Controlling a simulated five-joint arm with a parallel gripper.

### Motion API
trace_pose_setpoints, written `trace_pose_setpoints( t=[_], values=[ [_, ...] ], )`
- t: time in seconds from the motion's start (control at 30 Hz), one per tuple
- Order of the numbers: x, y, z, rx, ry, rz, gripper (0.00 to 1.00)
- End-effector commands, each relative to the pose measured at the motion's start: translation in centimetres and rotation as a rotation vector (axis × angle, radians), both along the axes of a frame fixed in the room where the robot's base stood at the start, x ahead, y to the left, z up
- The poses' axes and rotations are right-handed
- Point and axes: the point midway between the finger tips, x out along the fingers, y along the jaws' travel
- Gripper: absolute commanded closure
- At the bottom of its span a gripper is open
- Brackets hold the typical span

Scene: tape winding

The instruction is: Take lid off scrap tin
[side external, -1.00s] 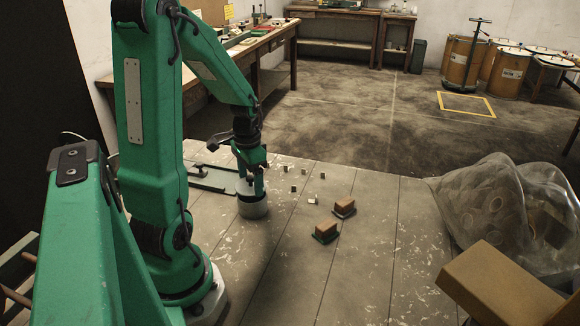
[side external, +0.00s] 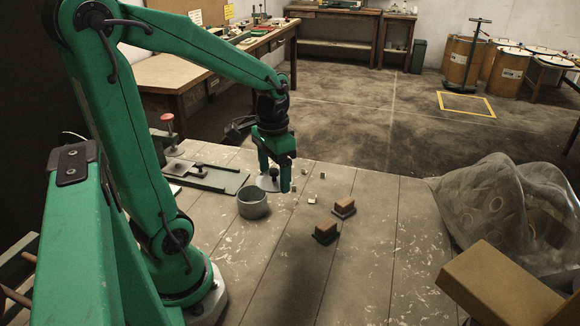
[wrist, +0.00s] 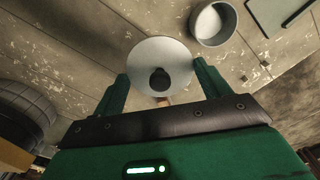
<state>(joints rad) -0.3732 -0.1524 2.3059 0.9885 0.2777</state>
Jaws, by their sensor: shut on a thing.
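The scrap tin (side external: 253,203) is a short grey round tin standing open on the wooden bench, with its inside showing. It also shows near the top of the wrist view (wrist: 213,24). The lid (side external: 268,183) is a pale disc with a dark knob. My gripper (side external: 275,184) is shut on the lid's knob and holds the lid apart from the tin, to its right. In the wrist view the lid (wrist: 160,58) faces me, its dark knob (wrist: 160,80) between the two green fingers. Any contents of the tin are hidden.
Two brown blocks on dark bases (side external: 326,231) (side external: 344,207) stand right of the tin, with small pale pieces (side external: 310,200) nearby. A flat green fixture (side external: 207,177) lies behind the tin. A clear bag (side external: 505,210) and cardboard box (side external: 500,288) occupy the right. The front bench is bare.

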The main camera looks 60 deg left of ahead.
Motion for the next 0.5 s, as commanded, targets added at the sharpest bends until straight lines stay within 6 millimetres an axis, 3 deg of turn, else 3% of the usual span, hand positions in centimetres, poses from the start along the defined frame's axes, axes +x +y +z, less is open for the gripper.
trace_pose_setpoints(
  t=[0.5],
  values=[
    [0.1, -0.56, 0.36, 0.0, -0.001, 0.0, 0.46]
  ],
)
